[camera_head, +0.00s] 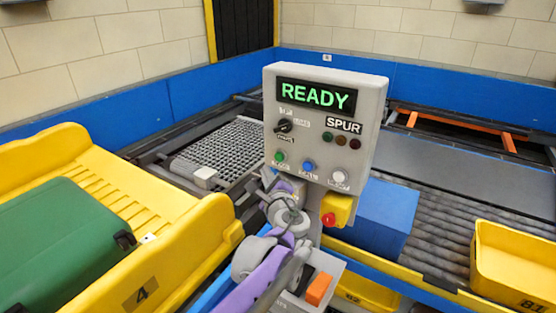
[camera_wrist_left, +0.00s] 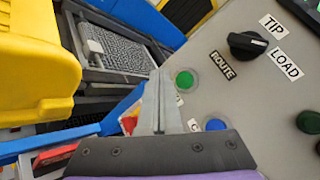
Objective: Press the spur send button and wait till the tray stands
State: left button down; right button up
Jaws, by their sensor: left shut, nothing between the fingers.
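The control panel (camera_head: 360,105) is a grey box whose screen (camera_head: 316,96) reads READY. It has a black knob (camera_head: 284,126), a green button (camera_head: 280,156), a blue button (camera_head: 309,165) and a white button (camera_head: 340,176). The small labels under the buttons are not readable. My left gripper (camera_head: 268,178) is shut and empty, just below the green button. In the left wrist view its fingertips (camera_wrist_left: 159,75) are beside the green button (camera_wrist_left: 185,80); contact cannot be told. A yellow tray (camera_head: 190,232) marked 4 holds a green suitcase (camera_head: 62,243) at the left. My right gripper is out of view.
Three dark lamps (camera_head: 341,139) sit below the SPUR label. A red stop button (camera_head: 328,219) on a yellow box is below the panel. A blue box (camera_head: 388,212) and another yellow tray (camera_head: 515,262) are on the roller conveyor (camera_head: 440,222) at the right. A mesh platform (camera_head: 222,147) lies behind.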

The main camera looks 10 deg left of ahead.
aim_at(279, 157)
pick_arm(q)
jog(key=shift+w+d, duration=0.3)
jog(key=shift+w, duration=0.55)
jog(key=shift+w+d, duration=0.3)
jog(key=shift+w, duration=0.5)
jog(key=shift+w, duration=0.1)
dwell(0.7)
jog(key=shift+w+d+p, duration=0.15)
jog(key=shift+w+p, duration=0.15)
jog(key=shift+p, duration=0.05)
